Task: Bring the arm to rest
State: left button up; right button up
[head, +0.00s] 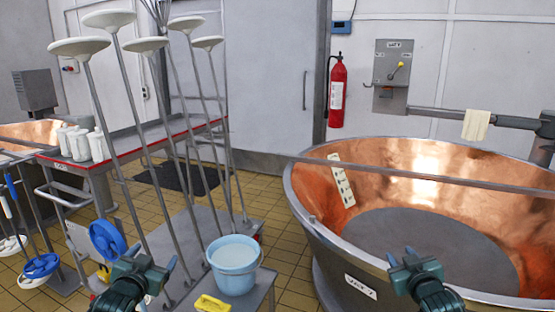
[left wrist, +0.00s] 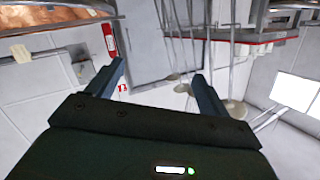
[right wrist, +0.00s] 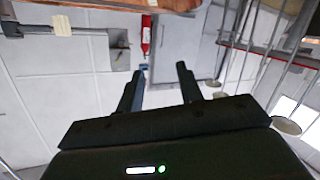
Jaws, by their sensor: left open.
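My left gripper (head: 146,262) is at the lower left of the head view, in front of the trolley and left of the light blue bucket. Its fingers stand wide apart with nothing between them, as the left wrist view shows (left wrist: 158,72). My right gripper (head: 415,258) is in front of the near rim of the copper vat (head: 340,235), seen against it. Its fingers are apart and empty in the right wrist view (right wrist: 160,72). Both grippers point away from me, and neither holds anything.
A light blue bucket (head: 233,277) of whitish liquid stands on a grey trolley, beside a yellow brush (head: 212,304). Several long-handled white discs (head: 80,46) rise behind. A cloth (head: 476,125) hangs on a bar over the vat. A fire extinguisher (head: 337,92) is on the wall.

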pick_arm(q)
jog(key=s+d+f+g+h, duration=0.1)
jog(key=s+d+f, duration=0.3)
jog(key=s+f, duration=0.25)
jog(key=s+d+f+g+h, duration=0.1)
jog(key=s+d+f+g, duration=0.1)
jog(key=s+d+f, duration=0.5)
pick_arm(e)
jog(key=s+a+f+g+y, duration=0.1)
jog(key=s+a+f, duration=0.3)
jog(key=s+f, duration=0.25)
jog(key=s+a+f+g+y, duration=0.1)
jog(key=s+a+f+g, duration=0.1)
jog(key=s+a+f, duration=0.5)
pick_arm(q)
jog(key=s+d+f+g+h, duration=0.1)
jog(key=s+d+f, duration=0.1)
jog(key=s, duration=0.8)
jog(key=s+d+f+g+h, duration=0.1)
jog(key=s+d+f, duration=0.1)
jog(key=s, duration=0.9)
jog(key=shift+d, duration=0.8)
pick_arm(e)
jog(key=s+a+f+g+y, duration=0.1)
jog(key=s+a+f, duration=0.1)
jog(key=s, duration=0.8)
jog(key=s+a+f+g+y, duration=0.1)
jog(key=s+a+f, duration=0.1)
jog(key=s, duration=0.9)
jog(key=shift+a, duration=0.8)
